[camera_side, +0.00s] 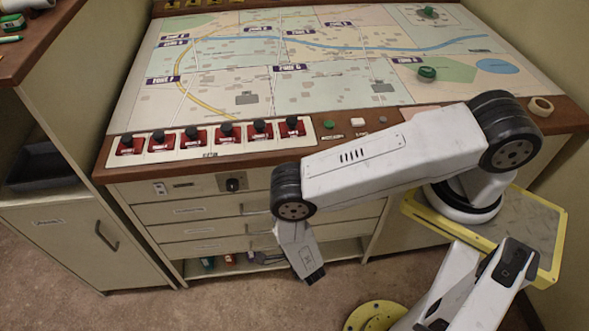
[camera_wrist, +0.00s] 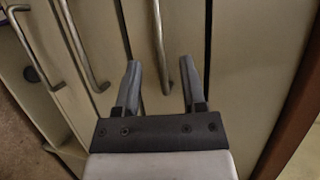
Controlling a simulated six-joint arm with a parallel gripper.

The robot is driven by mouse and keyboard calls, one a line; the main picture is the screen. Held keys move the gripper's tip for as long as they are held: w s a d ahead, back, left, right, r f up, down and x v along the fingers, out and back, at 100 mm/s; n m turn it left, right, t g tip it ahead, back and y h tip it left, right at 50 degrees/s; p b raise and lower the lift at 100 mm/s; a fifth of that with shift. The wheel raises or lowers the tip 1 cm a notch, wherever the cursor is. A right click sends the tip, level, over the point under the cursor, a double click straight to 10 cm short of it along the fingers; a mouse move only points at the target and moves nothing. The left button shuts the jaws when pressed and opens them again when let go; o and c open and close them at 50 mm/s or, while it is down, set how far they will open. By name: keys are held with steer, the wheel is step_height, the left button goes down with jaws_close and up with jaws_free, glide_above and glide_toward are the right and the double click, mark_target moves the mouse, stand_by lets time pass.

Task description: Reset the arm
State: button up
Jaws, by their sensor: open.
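My arm stretches left from its mount across the front of the map console (camera_side: 140,97). My gripper (camera_side: 316,277) hangs at its end, pointing down in front of the drawers (camera_side: 170,232) and the open lower shelf. In the wrist view my gripper (camera_wrist: 160,75) shows two grey fingers set apart with nothing between them. Beyond the fingers are drawer fronts with metal bar handles (camera_wrist: 160,50). From these views I cannot tell how far the fingertips are from the fronts.
A row of several red switches (camera_side: 195,138) lines the console's front edge. A key switch (camera_side: 232,184) sits below it. A cabinet (camera_side: 60,225) with a dark tray (camera_side: 42,167) stands at left. The floor in front is clear.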

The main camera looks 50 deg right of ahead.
steer(key=s+d+r+m+g+h, duration=0.25)
steer(key=d+r+m+g, duration=0.25)
steer(key=r+m+g, duration=0.5)
steer(key=s+d+r+m+g+h, duration=0.1)
steer(key=d+r+m+g+h, duration=0.4)
steer(key=m, duration=0.8)
steer(key=s+r+m+t+y, duration=0.1)
steer(key=s+r+m+y, duration=0.1)
steer(key=r+m+y, duration=0.4)
steer(key=s+a+r+m+t+y, duration=0.1)
steer(key=r+m+y, duration=0.6)
steer(key=r+m, duration=1)
steer(key=shift+s+a+m+t, duration=0.3)
steer(key=shift+s+m+t, duration=0.15)
steer(key=shift+m, duration=0.85)
steer(key=shift+r+y, duration=0.1)
steer(key=shift+y, duration=0.15)
